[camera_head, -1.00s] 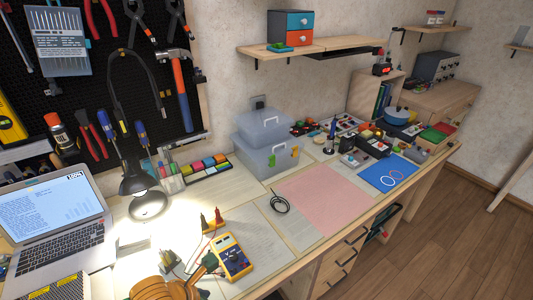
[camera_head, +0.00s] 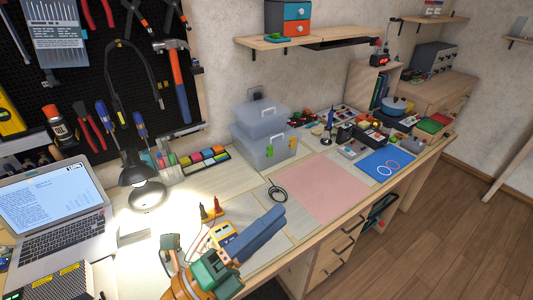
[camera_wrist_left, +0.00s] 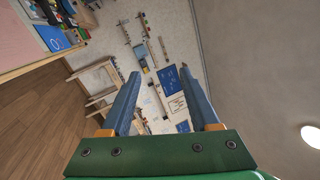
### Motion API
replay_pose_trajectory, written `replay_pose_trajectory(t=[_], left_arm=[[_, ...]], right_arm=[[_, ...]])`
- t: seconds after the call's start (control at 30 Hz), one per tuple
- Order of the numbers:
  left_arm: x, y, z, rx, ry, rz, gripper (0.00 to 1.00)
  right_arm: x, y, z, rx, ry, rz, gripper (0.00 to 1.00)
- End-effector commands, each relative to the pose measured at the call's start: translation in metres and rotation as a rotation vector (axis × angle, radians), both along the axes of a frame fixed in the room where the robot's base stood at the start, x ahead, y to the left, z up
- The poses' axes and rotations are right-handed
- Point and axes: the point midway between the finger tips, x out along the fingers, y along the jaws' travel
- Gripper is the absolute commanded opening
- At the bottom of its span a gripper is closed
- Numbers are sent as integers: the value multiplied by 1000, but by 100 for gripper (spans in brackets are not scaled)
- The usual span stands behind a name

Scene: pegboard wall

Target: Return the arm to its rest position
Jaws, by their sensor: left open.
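My left arm comes in at the bottom of the head view, with an orange and green wrist. My left gripper (camera_head: 278,215) has blue fingers pointing up and right over the front of the workbench (camera_head: 140,270). It hides part of the yellow multimeter (camera_head: 221,234). In the left wrist view the two fingers (camera_wrist_left: 160,72) stand apart with nothing between them. That view looks sideways past the wall, floor and ceiling. My right gripper is in neither view.
A lit desk lamp (camera_head: 140,170) and a laptop (camera_head: 50,215) stand left of the arm. A pink mat (camera_head: 322,190), a black cable coil (camera_head: 277,193) and clear storage boxes (camera_head: 262,140) lie beyond. Open floor (camera_head: 430,240) is at the right.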

Motion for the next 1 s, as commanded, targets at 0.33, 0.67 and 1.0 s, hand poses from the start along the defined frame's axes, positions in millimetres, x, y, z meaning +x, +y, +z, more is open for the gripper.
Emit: replay_pose_trajectory(t=[0.33, 0.67, 1.0], left_arm=[[32, 208, -161, -995, 1099, 1004, 62], [-111, 173, -279, -975, 1957, 1356, 62], [-122, 171, -420, -904, 2029, 1423, 62]], right_arm=[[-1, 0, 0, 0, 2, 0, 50], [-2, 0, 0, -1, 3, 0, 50], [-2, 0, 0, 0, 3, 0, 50]])
